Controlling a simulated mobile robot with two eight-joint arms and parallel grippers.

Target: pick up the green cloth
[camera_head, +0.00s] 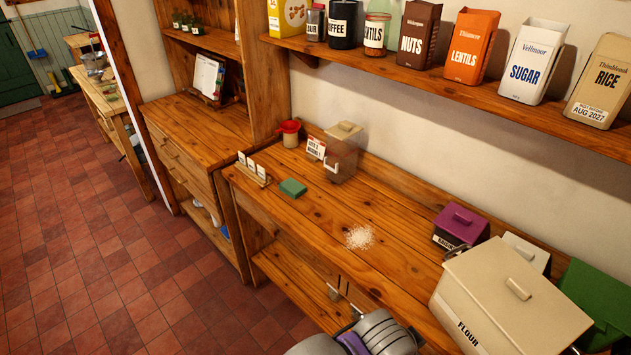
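A small green folded cloth (292,187) lies flat on the wooden counter (318,212), towards its left end. It looks like a thick rectangular pad, and nothing rests on it. Grey rounded parts of my own arm show at the bottom edge, well apart from the cloth.
White grains (359,237) are spilled mid-counter. A label holder (254,171), red-topped jar (289,133) and clear bin (343,152) stand near the cloth. The flour bin (508,300), purple-lidded bin (459,226) and green bin (600,292) crowd the right. A shelf of tins (425,78) overhangs.

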